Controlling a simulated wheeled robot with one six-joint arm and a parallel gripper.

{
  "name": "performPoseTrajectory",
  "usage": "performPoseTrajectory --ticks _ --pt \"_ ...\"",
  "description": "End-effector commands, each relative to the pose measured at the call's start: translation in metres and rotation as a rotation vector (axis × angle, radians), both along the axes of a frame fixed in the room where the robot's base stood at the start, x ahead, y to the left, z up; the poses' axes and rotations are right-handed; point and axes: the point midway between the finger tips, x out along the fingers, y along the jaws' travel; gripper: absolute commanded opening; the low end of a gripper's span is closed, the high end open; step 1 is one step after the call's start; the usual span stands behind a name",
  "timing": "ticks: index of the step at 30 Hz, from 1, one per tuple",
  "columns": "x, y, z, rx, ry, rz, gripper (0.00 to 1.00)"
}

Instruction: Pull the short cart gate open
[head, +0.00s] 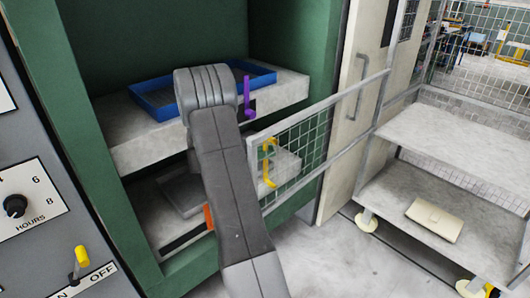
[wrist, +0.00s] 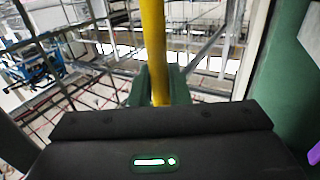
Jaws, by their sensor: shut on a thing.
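The short cart gate (head: 305,142) is a grey-framed wire mesh panel. In the head view it reaches leftward from the cart's upright post (head: 385,85) across the front of the green cabinet. Its yellow handle (head: 270,175) is near the gate's left end; it also shows as a yellow bar (wrist: 153,40) in the wrist view. My gripper (head: 266,153) has its green fingers on either side of this bar, shut on it. In the wrist view, my fingers (wrist: 160,85) hold the bar near the picture's middle.
The cart's shelves (head: 455,140) stand at right, with a beige packet (head: 434,220) on the lower one. The green cabinet (head: 190,35) holds a blue tray (head: 155,103) and a purple handle (head: 246,100). A control panel (head: 45,150) is at left. Floor shows clear below the gate.

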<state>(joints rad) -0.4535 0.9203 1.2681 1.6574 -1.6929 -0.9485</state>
Motion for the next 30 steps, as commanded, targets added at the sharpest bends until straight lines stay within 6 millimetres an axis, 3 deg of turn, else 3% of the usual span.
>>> performPoseTrajectory --ticks 4,5,7,8,20,30 --pt "0.0 0.0 0.0 0.0 -0.001 -0.001 0.0" --pt "0.0 0.0 0.0 0.0 -0.001 0.0 0.2" --pt "0.0 0.0 0.0 0.0 -0.001 0.0 0.34" --pt "0.0 0.0 0.0 0.0 -0.001 0.0 0.35" --pt "-0.002 0.01 -0.001 0.001 -0.002 0.001 0.35" --pt "-0.024 0.079 -0.002 0.002 -0.003 0.005 0.35"
